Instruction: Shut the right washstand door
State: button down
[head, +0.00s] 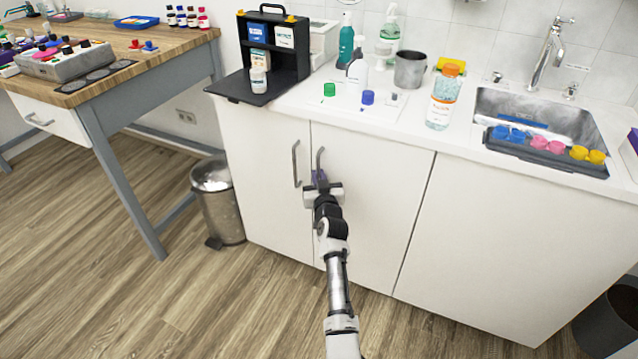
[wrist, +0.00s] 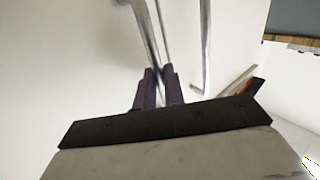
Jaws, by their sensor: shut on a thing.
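The washstand has a white right door (head: 375,200) with an upright metal bar handle (head: 320,160) near its left edge. The door looks flush, or nearly flush, with the front; a small gap cannot be ruled out. My gripper (head: 320,178) is at the lower part of this handle. In the wrist view, the purple fingertips (wrist: 159,88) are shut on the handle (wrist: 146,35), which runs up from between them. My wrist and fingers hide the handle's lower end. The left door (head: 262,180) looks shut, and its handle (head: 296,164) stands just left of my gripper.
A steel pedal bin (head: 217,205) stands left of the washstand. The countertop (head: 405,128) holds bottles, a black case (head: 272,60) and a sink (head: 535,108) with a dark tray (head: 545,150). A wooden-topped table (head: 100,75) is at left. The floor in front is clear.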

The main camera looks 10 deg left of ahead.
jog(key=shift+s+a+r+y, duration=0.15)
jog(key=shift+a+y, duration=0.15)
jog(key=shift+a, duration=0.55)
jog(key=c, duration=1.5)
grip_release()
jog(key=shift+a, duration=0.2)
jog(key=shift+d, duration=0.1)
jog(key=shift+d+f, duration=0.2)
jog(key=shift+d, duration=0.05)
jog(key=b+v, duration=0.2)
jog(key=v, duration=1.1)
jog(key=shift+s+r+b, duration=0.2)
jog(key=shift+s+b, duration=0.1)
jog(key=shift+s, duration=0.05)
jog(key=shift+d, duration=0.15)
